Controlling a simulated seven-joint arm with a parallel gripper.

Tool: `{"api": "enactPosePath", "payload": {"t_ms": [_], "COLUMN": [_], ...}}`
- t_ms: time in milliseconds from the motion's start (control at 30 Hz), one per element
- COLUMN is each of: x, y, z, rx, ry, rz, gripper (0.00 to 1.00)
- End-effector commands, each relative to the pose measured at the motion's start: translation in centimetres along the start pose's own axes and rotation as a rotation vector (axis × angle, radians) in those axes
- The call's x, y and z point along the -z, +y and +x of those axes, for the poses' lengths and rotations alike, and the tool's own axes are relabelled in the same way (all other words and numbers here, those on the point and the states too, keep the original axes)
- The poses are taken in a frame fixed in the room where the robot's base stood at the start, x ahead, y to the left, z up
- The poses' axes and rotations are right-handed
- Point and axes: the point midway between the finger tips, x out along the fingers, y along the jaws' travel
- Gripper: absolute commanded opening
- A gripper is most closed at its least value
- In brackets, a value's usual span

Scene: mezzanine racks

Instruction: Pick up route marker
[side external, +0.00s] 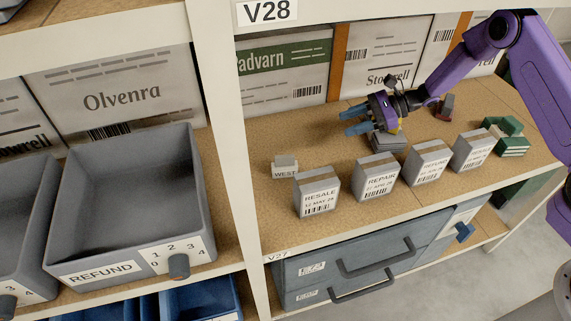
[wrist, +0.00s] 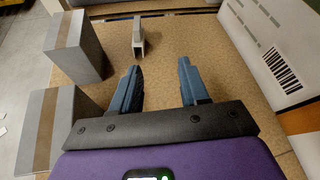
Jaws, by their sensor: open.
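A small grey marker (side external: 285,168) with a white front label reading WEST stands on the cork shelf, left of the labelled boxes. In the wrist view, what looks like the same marker (wrist: 138,40) stands ahead of the fingers and a little left of the middle. My gripper (side external: 351,121) is above the shelf behind the boxes, its blue fingers pointing left, apart from the marker. In the wrist view my gripper (wrist: 160,68) is open, with only cork surface between its fingers.
Grey boxes labelled RESALE (side external: 318,192), REPAIR (side external: 376,176) and REFUND (side external: 428,162), plus another, line the front. A grey object (side external: 387,142) sits below my gripper. Large cartons (side external: 289,68) stand behind. A green object (side external: 512,145) is at right. Bare cork lies around the marker.

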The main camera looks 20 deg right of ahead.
Motion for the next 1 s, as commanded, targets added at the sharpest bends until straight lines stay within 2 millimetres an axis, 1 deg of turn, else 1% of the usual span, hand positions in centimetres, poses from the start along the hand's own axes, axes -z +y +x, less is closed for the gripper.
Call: {"api": "enactPosePath", "payload": {"t_ms": [33,100,200,267,367,800,900,1000], "x": [-0.6,-1.1,-1.5,-1.6,-1.6,-1.8,-1.8,-1.9], "y": [1.2,2.4,3.2,3.4,3.5,4.0,4.0,3.9], "z": [0.8,1.6,2.3,2.8,4.1,12.2,13.4,14.1], "rx": [-0.019,-0.038,-0.052,-0.056,-0.057,-0.056,-0.055,-0.053], "ry": [-0.012,-0.021,-0.028,-0.029,-0.029,-0.028,-0.028,-0.028], "rz": [0.071,0.149,0.21,0.222,0.224,0.22,0.219,0.219], "gripper": [0.45,0.45,0.45,0.45,0.45,0.45,0.45,0.45]}}
